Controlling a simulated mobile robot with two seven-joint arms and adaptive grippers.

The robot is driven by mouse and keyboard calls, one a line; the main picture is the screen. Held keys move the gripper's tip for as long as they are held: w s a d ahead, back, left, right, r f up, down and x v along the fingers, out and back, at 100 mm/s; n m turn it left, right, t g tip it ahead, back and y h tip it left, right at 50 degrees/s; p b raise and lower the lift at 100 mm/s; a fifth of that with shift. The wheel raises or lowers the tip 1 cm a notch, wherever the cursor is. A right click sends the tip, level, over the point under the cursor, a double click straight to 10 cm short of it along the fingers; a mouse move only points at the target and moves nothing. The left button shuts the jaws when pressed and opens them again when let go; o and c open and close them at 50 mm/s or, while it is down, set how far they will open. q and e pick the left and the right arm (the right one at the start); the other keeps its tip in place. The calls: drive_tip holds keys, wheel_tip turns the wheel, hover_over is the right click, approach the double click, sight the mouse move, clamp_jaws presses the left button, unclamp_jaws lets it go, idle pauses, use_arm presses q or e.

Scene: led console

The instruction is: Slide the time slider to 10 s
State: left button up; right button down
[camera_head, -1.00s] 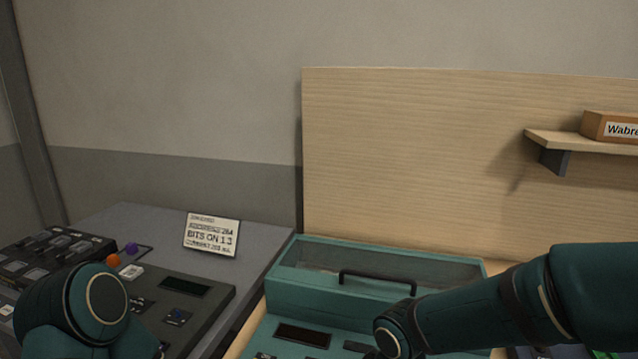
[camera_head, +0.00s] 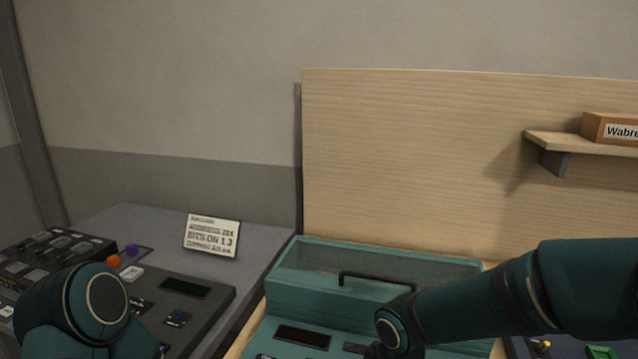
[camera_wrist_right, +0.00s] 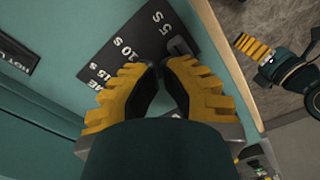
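The time slider's black plate (camera_wrist_right: 125,52) shows in the right wrist view with the marks 5 S, 10 S and 15 S. A dark slider knob (camera_wrist_right: 180,46) sits at the 5 S end. My right gripper (camera_wrist_right: 161,66) has yellow ribbed fingers with dark pads. Its fingertips are together just short of the knob and over the plate; nothing is visible between them. Contact with the knob cannot be told. My left gripper (camera_wrist_right: 254,48) shows at the right of that view, over the floor, away from the slider. Both grippers are hidden in the head view.
The teal console (camera_head: 300,290) has a lidded box with a black handle (camera_head: 375,278). A grey console (camera_head: 205,290) with switches and a printed sign (camera_head: 211,236) stands at left. A shelf (camera_head: 580,143) holds a box. A green button (camera_head: 600,352) is at lower right.

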drive_tip(key=shift+w+d+p, duration=0.15)
drive_tip(key=shift+w+d, duration=0.05)
drive_tip(key=shift+w, duration=0.4)
drive_tip(key=shift+w+d+p, duration=0.15)
drive_tip(key=shift+w, duration=0.4)
idle(0.5)
drive_tip(key=shift+s+a+r, duration=0.2)
drive_tip(key=shift+s+r, duration=0.35)
drive_tip(key=shift+s, duration=0.05)
wheel_tip(320, 180, up, 7)
drive_tip(key=p, duration=0.6)
drive_tip(key=shift+f, duration=0.1)
idle(0.3)
